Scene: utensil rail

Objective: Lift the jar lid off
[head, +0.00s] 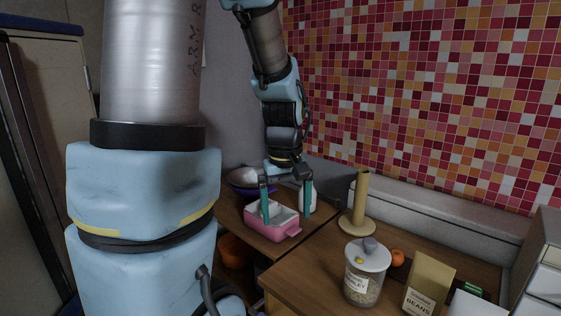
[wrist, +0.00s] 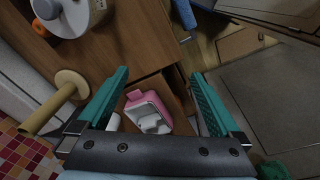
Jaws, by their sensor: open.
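The glass jar (head: 362,287) stands upright on the wooden counter, with a label on its front and grainy contents. Its pale lid (head: 352,252) sits on top, with a grey knob (head: 369,244). In the wrist view the lid (wrist: 73,22) is at the top left, partly cut off by the frame edge, with its knob (wrist: 47,9) toward the left. My gripper (head: 287,208) is open and empty, with teal fingers pointing down. It is above the pink container, to the left of the jar and well apart from it. It also shows in the wrist view (wrist: 160,76).
The pink container (head: 288,232) is below my gripper. A wooden post on a round base (head: 360,222) stands between gripper and jar, toward the wall. An orange (head: 397,257) and a beans packet (head: 428,285) crowd the jar's right. Counter left of the jar is clear.

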